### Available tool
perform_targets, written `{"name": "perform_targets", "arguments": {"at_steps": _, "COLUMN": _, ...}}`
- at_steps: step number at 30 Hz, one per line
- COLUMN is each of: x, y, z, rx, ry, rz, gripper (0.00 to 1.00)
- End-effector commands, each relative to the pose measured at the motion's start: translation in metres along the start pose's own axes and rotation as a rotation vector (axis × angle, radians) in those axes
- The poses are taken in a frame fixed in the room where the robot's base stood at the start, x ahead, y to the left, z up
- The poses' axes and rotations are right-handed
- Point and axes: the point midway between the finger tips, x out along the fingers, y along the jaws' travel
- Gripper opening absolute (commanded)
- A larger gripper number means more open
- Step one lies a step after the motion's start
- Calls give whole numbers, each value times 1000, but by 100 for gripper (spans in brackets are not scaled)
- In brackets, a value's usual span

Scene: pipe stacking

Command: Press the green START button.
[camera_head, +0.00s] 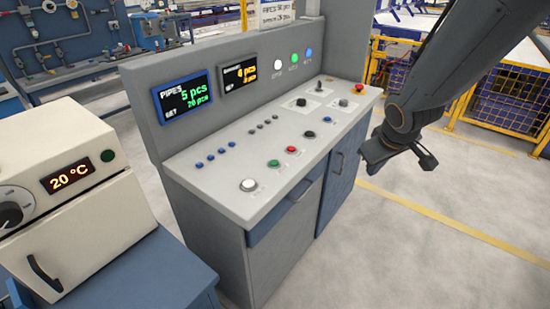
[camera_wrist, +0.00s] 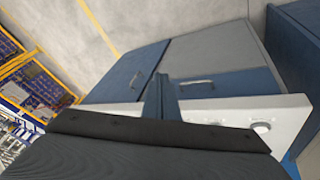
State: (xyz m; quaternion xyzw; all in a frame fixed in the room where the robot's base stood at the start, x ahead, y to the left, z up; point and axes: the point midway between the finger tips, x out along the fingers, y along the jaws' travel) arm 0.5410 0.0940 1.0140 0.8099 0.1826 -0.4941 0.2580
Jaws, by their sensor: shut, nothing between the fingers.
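The green button (camera_head: 273,163) sits on the sloped light-grey top of the control console (camera_head: 225,170), near its front edge. It is between a white button (camera_head: 248,185) and a red button (camera_head: 291,149). My gripper (camera_head: 374,160) is shut and empty. It hangs in front of the console's right end, apart from the green button and to its right in the head view. In the wrist view the shut fingers (camera_wrist: 160,90) stand before the blue cabinet front, and the white button (camera_wrist: 262,127) shows at the right. I cannot make out the green button there.
A black button (camera_head: 308,134) and a red mushroom button (camera_head: 359,88) are on the same panel. Two displays (camera_head: 183,95) stand on the console's back wall. A cream oven-like unit (camera_head: 75,200) is at the left. The floor in front is clear, with yellow fencing (camera_head: 500,100) behind.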

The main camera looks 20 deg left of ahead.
Motion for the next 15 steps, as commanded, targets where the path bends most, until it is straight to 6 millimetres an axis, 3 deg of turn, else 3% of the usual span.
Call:
{"name": "perform_targets", "arguments": {"at_steps": 1, "x": 2, "y": -10, "z": -32, "rx": -97, "ry": 55, "rz": -7, "gripper": 0}}
{"name": "perform_targets", "arguments": {"at_steps": 6, "x": 13, "y": -58, "z": -128, "rx": -401, "ry": 252, "rz": -40, "gripper": 0}}
{"name": "perform_targets", "arguments": {"at_steps": 9, "x": 15, "y": -95, "z": -170, "rx": -558, "ry": 355, "rz": -74, "gripper": 0}}
{"name": "perform_targets", "arguments": {"at_steps": 15, "x": 14, "y": -156, "z": -216, "rx": -769, "ry": 494, "rz": -135, "gripper": 0}}
